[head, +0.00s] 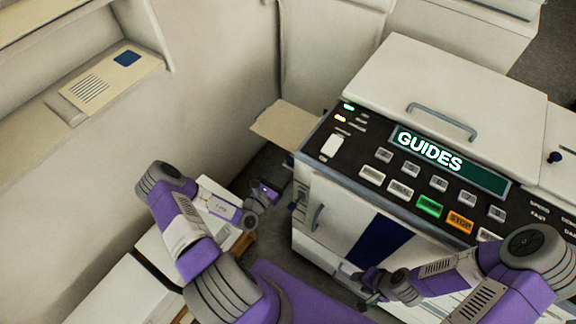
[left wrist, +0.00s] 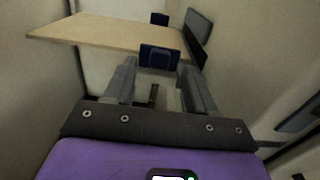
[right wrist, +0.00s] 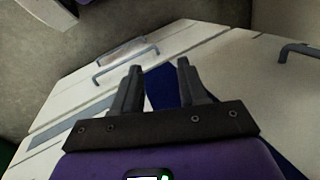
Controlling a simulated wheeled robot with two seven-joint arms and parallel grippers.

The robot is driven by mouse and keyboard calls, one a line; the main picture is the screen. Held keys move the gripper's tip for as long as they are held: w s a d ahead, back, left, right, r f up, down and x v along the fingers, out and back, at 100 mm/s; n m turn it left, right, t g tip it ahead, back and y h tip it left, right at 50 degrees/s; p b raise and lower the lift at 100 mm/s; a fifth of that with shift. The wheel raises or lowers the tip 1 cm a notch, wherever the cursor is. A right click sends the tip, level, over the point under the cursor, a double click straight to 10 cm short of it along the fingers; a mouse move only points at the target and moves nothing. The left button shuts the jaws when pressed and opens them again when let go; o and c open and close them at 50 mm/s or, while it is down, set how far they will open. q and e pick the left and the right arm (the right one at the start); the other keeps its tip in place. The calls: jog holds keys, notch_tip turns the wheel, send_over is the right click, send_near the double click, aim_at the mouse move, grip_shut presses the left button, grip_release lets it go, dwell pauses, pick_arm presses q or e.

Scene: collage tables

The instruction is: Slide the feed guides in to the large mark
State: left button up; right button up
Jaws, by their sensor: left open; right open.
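The feed tray (head: 284,123) is a beige board on the left side of the machine (head: 440,75); it also shows in the left wrist view (left wrist: 85,32). In that view a dark blue block, seemingly a feed guide (left wrist: 148,53), is at the tray's near edge, and a second blue block (left wrist: 159,18) is at the far side. My left gripper (head: 270,190) is open below the tray, its fingers pointing toward the near block; contact cannot be told. My right gripper (head: 362,280) is open and empty in front of the machine's lower front. The large mark is not visible.
The panel screen (head: 450,162) reads GUIDES, above several keys with a green key (head: 429,206) and an orange STOP key (head: 460,221). Handles (right wrist: 125,66) stick out from the cabinet front. A wall with a ledge (head: 115,75) stands at left.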

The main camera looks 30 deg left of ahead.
aim_at(289, 164)
pick_arm(q)
jog(key=shift+w+d+b, duration=0.15)
jog(key=shift+w+b, duration=0.15)
jog(key=shift+w, duration=1.55)
grip_shut()
